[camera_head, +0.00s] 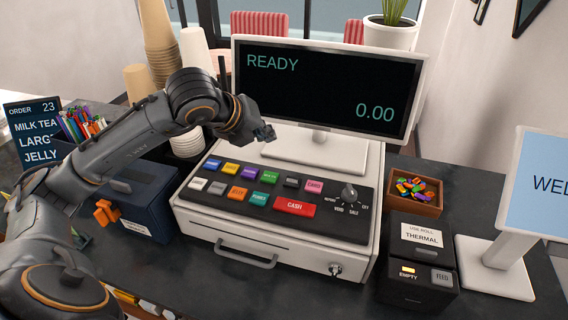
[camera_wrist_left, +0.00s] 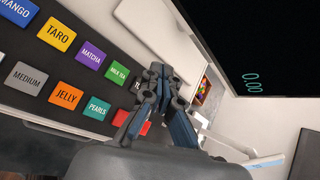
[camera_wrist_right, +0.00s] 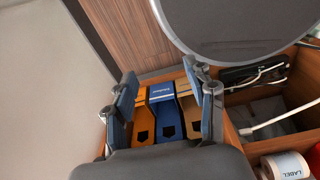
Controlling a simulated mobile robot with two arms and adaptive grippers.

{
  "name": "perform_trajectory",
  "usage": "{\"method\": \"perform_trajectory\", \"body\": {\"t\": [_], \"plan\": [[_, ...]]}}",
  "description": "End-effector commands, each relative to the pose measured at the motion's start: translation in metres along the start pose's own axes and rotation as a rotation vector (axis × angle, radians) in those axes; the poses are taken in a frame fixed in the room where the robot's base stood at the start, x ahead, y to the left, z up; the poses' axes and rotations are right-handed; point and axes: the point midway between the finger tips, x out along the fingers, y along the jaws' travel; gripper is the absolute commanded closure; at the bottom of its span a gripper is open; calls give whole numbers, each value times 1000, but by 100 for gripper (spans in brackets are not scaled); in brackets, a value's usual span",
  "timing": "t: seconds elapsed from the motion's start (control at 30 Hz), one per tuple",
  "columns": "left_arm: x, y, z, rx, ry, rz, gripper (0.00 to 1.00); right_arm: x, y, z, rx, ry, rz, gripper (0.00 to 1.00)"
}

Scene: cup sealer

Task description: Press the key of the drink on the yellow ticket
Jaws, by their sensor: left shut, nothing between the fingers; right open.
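The cash register's key panel (camera_head: 334,208) carries colored keys. The green MILK TEA key (camera_head: 269,177) is in the back row, and its label reads in the left wrist view (camera_wrist_left: 117,72). The purple MATCHA key (camera_wrist_left: 90,55) and yellow TARO key (camera_wrist_left: 57,34) are beside it. My left gripper (camera_head: 264,134) is shut and empty, raised behind the back row near the display stand, apart from the keys. No yellow ticket shows; a dark order board (camera_head: 32,132) reads ORDER 23, MILK TEA, LARGE, JELLY. My right gripper (camera_wrist_right: 165,90) is open and empty, in its wrist view only.
The display (camera_head: 320,85) reading READY 0.00 stands behind the keys. A thermal printer (camera_head: 420,258) and candy box (camera_head: 418,196) are to the right. Stacked cups (camera_head: 160,45) stand behind my left arm. Orange and blue cartons (camera_wrist_right: 163,115) lie below my right gripper.

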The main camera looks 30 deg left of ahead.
Motion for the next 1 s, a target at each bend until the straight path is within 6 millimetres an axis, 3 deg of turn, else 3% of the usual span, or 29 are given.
{"method": "perform_trajectory", "body": {"t": [0.23, 0.53, 0.87, 1.0], "plan": [[0, 0, 0, 0, 0, 0, 100, 0, 1, -2, 0, 2, 1, 45], [3, 2, -2, 0, 1, 1, 100, 2, -4, 24, 0, -34, -4, 45], [27, 20, -20, 1, 3, 3, 100, 21, 0, 1, 0, 1, 0, 45], [41, 31, -31, 1, 3, 3, 100, 30, 0, 1, 0, 3, 0, 45]]}}
